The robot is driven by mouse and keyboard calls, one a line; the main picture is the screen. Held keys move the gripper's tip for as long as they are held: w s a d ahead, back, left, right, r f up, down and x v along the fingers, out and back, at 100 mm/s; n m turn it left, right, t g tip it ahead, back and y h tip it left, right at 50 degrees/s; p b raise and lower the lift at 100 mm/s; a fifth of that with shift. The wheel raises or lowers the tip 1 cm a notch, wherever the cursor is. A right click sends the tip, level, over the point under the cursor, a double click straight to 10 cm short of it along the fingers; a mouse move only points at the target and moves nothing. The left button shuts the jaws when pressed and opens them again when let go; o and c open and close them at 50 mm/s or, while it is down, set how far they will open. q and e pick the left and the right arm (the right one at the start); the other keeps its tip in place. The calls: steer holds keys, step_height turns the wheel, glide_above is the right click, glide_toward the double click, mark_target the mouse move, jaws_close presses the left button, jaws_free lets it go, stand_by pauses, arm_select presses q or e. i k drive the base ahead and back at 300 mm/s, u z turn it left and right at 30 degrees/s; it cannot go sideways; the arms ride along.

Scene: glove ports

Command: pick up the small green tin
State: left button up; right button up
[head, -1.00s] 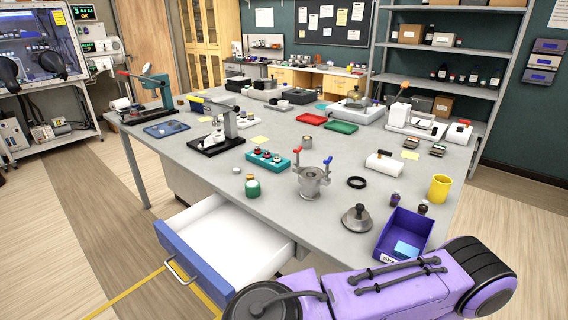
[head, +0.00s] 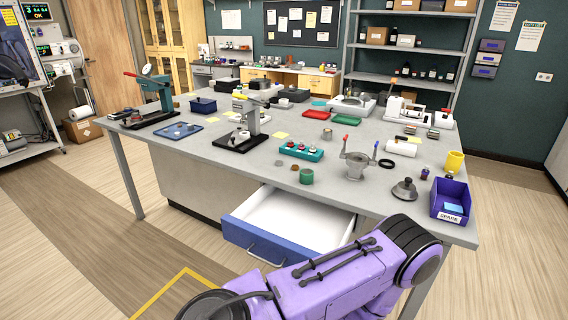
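The small green tin (head: 306,177) stands upright on the grey workbench (head: 235,163), near its front edge and behind the open drawer. Neither of my grippers is in view. One of my purple arms (head: 335,275) crosses the bottom of the head view, in front of the bench, and its hand is out of frame.
The white drawer with a blue front (head: 262,244) stands open below the tin. A teal block with knobs (head: 301,151) is behind the tin. A metal pot (head: 356,165) with red and blue handles stands to its right. A purple bin (head: 450,199) is at the right corner.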

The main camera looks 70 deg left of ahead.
mark_target(306, 175)
steer(key=u, duration=1.5)
